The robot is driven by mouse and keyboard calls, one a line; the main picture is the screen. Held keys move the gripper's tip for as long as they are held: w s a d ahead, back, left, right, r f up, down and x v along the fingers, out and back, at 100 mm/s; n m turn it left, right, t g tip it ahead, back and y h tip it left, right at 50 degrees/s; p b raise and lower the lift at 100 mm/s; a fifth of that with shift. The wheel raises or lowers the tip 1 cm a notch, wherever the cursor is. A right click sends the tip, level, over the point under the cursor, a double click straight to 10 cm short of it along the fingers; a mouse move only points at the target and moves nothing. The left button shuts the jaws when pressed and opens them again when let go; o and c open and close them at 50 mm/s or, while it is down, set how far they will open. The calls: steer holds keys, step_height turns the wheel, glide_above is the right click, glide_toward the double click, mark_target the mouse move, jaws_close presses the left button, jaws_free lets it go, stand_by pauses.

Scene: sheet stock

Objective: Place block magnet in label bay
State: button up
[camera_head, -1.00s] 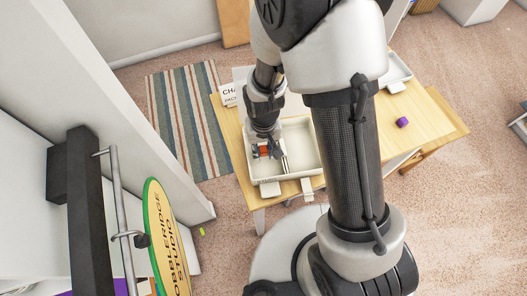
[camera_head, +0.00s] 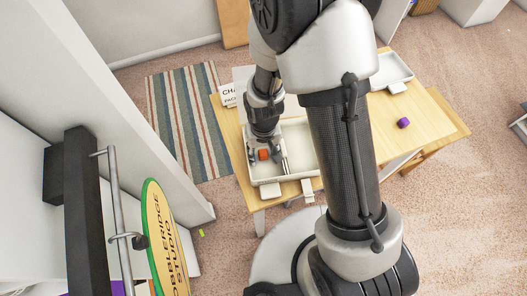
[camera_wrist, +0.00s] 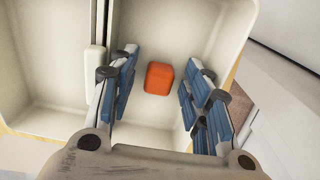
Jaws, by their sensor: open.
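An orange-red block (camera_wrist: 159,78), which I take to be the block magnet, lies on the floor of one compartment of a cream tray (camera_wrist: 20,117). It also shows in the head view (camera_head: 263,155), in the tray's left compartment. My gripper (camera_wrist: 158,92) is open, its blue-padded fingers on either side of the block with a gap to each side. It holds nothing. In the head view my gripper (camera_head: 264,150) is over the left part of the tray. I cannot read which compartment is the label bay.
A divider (camera_wrist: 96,60) splits the tray. White tags (camera_head: 270,189) hang at its front edge. A sign (camera_head: 229,95) stands behind.

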step_height(320, 180, up, 12)
steer(key=p, duration=0.3)
steer(key=shift+r, duration=0.25)
step_height(320, 180, up, 7)
steer(key=t, duration=0.1)
glide_above(264, 155)
steer(key=d, duration=0.2)
steer(key=s+d+r+t, duration=0.1)
steer(key=s+d+r, duration=0.3)
steer(key=s+r, duration=0.2)
steer(key=s+d+r+m+t, duration=0.1)
steer(key=s+d+r, duration=0.4)
steer(key=r, duration=0.5)
steer(key=shift+s+t, duration=0.8)
steer(key=shift+s, duration=0.25)
